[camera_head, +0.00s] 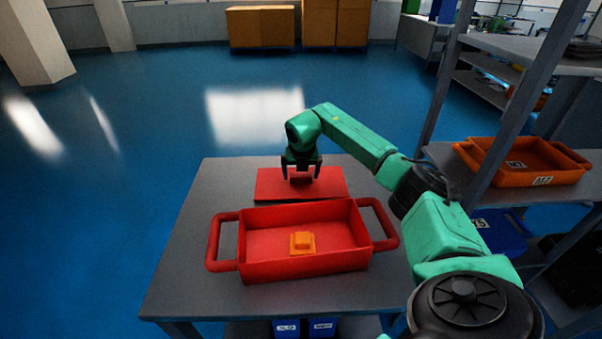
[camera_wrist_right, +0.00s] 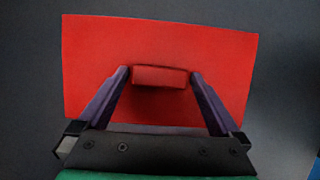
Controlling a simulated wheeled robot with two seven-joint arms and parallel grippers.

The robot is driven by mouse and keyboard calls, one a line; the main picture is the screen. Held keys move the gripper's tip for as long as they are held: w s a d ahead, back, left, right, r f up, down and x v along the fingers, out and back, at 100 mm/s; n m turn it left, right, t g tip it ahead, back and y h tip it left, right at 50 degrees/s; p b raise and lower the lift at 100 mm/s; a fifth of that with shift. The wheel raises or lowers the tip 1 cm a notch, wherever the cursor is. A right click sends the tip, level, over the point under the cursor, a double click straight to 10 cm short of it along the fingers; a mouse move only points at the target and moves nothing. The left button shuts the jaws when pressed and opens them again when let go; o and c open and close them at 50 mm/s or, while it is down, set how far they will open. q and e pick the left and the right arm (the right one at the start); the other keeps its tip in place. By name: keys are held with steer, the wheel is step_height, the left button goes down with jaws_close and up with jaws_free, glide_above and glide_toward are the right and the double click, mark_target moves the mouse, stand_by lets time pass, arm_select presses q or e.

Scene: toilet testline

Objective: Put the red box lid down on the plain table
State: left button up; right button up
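The red box lid (camera_head: 267,184) is a flat red plate that appears to lie level on the grey table (camera_head: 190,255), behind the red box (camera_head: 306,267). My right gripper (camera_head: 301,176) points down over the lid's raised handle. In the right wrist view the lid (camera_wrist_right: 95,50) fills the middle, and the fingers of my right gripper (camera_wrist_right: 160,76) stand on either side of the handle (camera_wrist_right: 160,76). Narrow gaps seem to show between the fingers and the handle, so it looks open around it. My left gripper is not in view.
The open red box holds an orange block (camera_head: 302,242) and has side handles. A shelf rack at the right carries an orange crate (camera_head: 540,180). Bare table lies left of the box. Blue bins (camera_head: 322,327) stand below the table's front edge.

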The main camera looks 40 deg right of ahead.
steer(key=shift+r, duration=0.3)
steer(key=b+v, duration=0.1)
steer(key=v, duration=1)
steer(key=shift+s+r, duration=0.15)
steer(key=shift+r, duration=0.25)
